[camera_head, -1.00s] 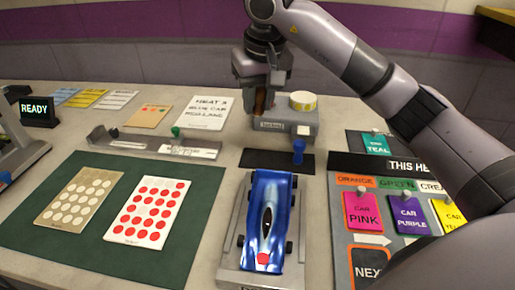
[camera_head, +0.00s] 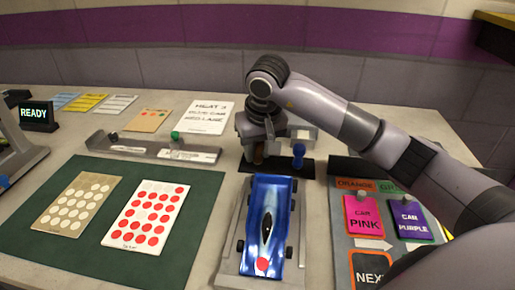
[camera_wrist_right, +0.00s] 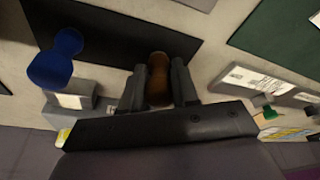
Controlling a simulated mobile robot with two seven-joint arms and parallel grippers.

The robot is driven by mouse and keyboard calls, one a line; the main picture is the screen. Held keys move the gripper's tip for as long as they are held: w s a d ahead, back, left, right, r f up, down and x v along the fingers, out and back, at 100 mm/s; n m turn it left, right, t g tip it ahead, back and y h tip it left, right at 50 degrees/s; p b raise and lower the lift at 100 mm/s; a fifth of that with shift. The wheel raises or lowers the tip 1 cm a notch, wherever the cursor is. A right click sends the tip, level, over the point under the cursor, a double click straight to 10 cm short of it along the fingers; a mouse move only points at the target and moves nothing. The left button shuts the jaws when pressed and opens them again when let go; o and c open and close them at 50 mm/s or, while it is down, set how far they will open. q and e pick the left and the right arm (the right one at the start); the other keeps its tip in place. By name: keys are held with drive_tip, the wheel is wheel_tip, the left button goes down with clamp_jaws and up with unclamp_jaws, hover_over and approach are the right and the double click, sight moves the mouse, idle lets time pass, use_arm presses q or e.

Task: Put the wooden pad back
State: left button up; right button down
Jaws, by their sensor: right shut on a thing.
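The wooden pad, a brown rounded piece (camera_head: 258,153), is between the fingers of my right gripper (camera_head: 264,150). The wrist view also shows the wooden pad (camera_wrist_right: 158,78) clasped between both dark fingers (camera_wrist_right: 158,88). My right gripper is shut on it, low over the left part of the black mat (camera_head: 309,168). I cannot tell whether the pad touches the mat. A blue-handled pad (camera_head: 298,155) stands upright on the mat to its right. My left gripper is not in view.
A blue car (camera_head: 265,230) sits on a grey stand in front of the mat. A grey holder (camera_head: 300,132) is behind the gripper. A green mat with dotted cards (camera_head: 90,250) lies left, and a board with car tags (camera_head: 345,250) lies right.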

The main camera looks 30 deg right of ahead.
drive_tip(key=shift+f, duration=0.1)
drive_tip(key=c, duration=0.8)
unclamp_jaws()
drive_tip(key=shift+c, duration=0.2)
drive_tip(key=v, duration=1.2)
drive_tip(key=shift+p, duration=0.35)
